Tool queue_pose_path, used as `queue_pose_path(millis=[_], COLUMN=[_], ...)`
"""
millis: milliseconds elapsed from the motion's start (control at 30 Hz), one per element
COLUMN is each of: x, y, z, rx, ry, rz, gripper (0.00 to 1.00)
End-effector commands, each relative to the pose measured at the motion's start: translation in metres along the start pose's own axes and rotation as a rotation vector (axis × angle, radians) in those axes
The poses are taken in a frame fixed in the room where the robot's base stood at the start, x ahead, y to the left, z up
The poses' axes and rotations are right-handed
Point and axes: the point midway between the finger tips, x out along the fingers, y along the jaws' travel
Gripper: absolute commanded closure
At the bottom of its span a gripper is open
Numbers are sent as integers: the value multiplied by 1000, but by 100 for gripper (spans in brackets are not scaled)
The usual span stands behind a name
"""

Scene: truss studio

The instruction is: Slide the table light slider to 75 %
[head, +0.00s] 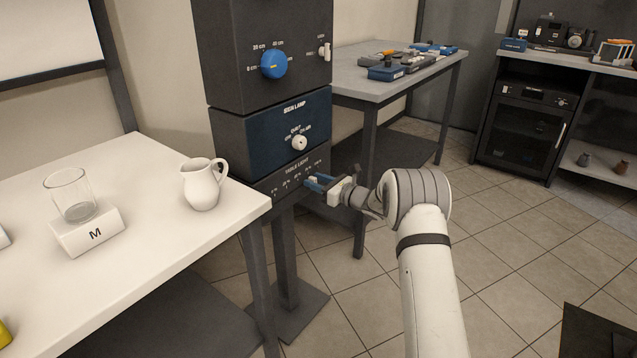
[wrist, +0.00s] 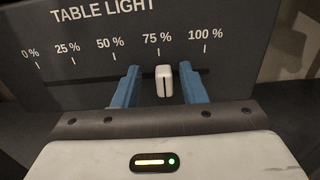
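The table light slider (wrist: 164,82) is a white knob with a dark centre line. In the wrist view it sits in a horizontal slot just below the 75 % tick, closely lined up with it. The TABLE LIGHT panel (wrist: 95,32) carries marks from 0 % to 100 %; it is the lowest section of the dark tower in the head view (head: 263,187). My gripper (wrist: 160,86) is open, with one blue finger on each side of the knob and a visible gap to both. In the head view my gripper (head: 318,182) is at the panel's right part and largely hides the knob.
Above the panel are the sign lamp knob (head: 299,143) and a blue dial (head: 273,65). A white table (head: 150,165) at left holds a pitcher (head: 202,185) and a glass (head: 72,195) on a block. A grey table (head: 350,70) stands behind.

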Motion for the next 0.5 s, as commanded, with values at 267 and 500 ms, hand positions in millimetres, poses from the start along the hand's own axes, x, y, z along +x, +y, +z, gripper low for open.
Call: queue_pose_path(millis=[267,500], x=[-34,-70], y=[-1,0], z=[2,1], rx=[2,1], ry=[1,0], rz=[-4,-2], gripper=[62,62])
